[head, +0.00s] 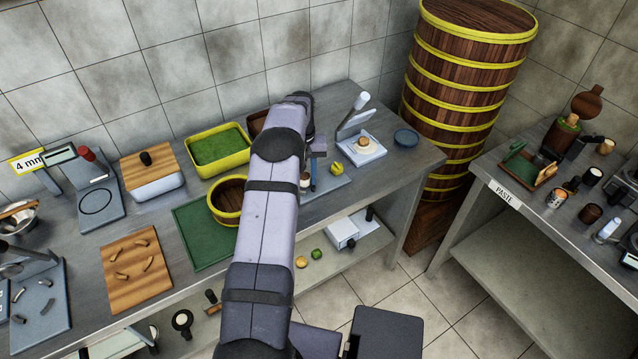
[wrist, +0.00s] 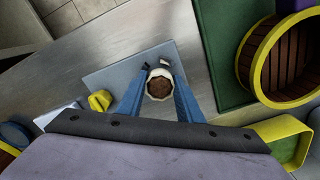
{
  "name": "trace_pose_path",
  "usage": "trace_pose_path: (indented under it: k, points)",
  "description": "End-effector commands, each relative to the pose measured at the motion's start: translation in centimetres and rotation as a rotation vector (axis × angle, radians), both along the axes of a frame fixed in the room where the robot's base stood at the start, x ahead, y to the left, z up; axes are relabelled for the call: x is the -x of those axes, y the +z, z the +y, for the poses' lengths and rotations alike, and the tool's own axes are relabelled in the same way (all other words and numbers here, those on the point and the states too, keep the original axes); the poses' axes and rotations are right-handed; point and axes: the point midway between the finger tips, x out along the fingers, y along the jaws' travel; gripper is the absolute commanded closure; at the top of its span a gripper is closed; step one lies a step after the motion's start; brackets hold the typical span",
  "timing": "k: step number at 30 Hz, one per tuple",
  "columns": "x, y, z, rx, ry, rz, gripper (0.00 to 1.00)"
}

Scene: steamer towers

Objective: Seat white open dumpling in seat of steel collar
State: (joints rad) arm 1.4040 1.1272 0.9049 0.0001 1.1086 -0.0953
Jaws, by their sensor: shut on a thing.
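The white open dumpling (wrist: 160,84) is a small pale cup with a ruffled rim and brown filling. It sits between the blue fingers of my gripper (wrist: 160,76), which is shut on it. In the head view the dumpling (head: 305,180) shows beside a blue finger, partly hidden by my arm, over a blue-grey board (head: 335,184). I cannot tell its height above the board. A round pale piece with a brownish ring (head: 366,146) is on a white stand to the right; I cannot tell whether this is the steel collar.
A yellow piece (head: 337,168) lies on the blue-grey board, right of my gripper. A blue dish (head: 406,139) is farther right. A wooden tub with yellow bands (head: 217,209) stands on a green mat (head: 190,232) to the left. A tall steamer tower (head: 470,85) stands beyond the counter.

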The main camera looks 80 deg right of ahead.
Motion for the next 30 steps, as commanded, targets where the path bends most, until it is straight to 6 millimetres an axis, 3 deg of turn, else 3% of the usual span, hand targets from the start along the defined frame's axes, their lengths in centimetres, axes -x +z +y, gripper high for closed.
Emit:
trace_pose_path:
  k: [30]
  points:
    - [0.0, -0.47, 0.01, 0.0, 0.0, 0.0, 0.96]
